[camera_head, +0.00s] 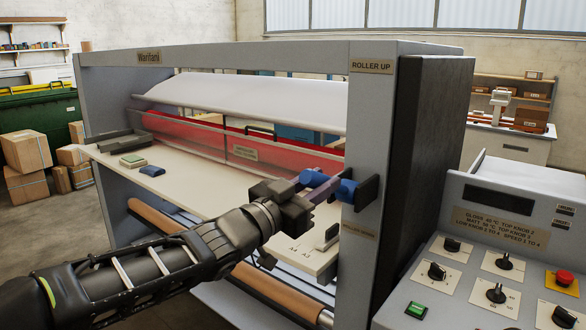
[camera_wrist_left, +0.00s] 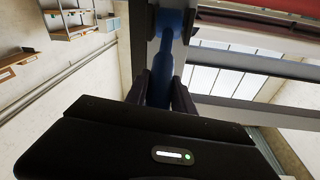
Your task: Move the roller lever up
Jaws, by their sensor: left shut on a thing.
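The blue roller lever (camera_head: 347,190) sticks out from a dark bracket on the front post of the laminator (camera_head: 415,130). It stands well below the "ROLLER UP" label (camera_head: 371,66) and a little above the lower roller label (camera_head: 358,230). My left gripper (camera_head: 312,192) is shut on the lever. In the left wrist view the blue lever (camera_wrist_left: 161,75) runs between the two fingers of my left gripper (camera_wrist_left: 160,95). The fingers partly hide the lever in the head view. My right gripper is not in view.
The feed table (camera_head: 190,185) lies behind my left arm, with a dark tray (camera_head: 120,143) and small blocks on it. A control panel (camera_head: 490,250) with knobs and a red button stands at the right. Cardboard boxes (camera_head: 25,150) stand at the far left.

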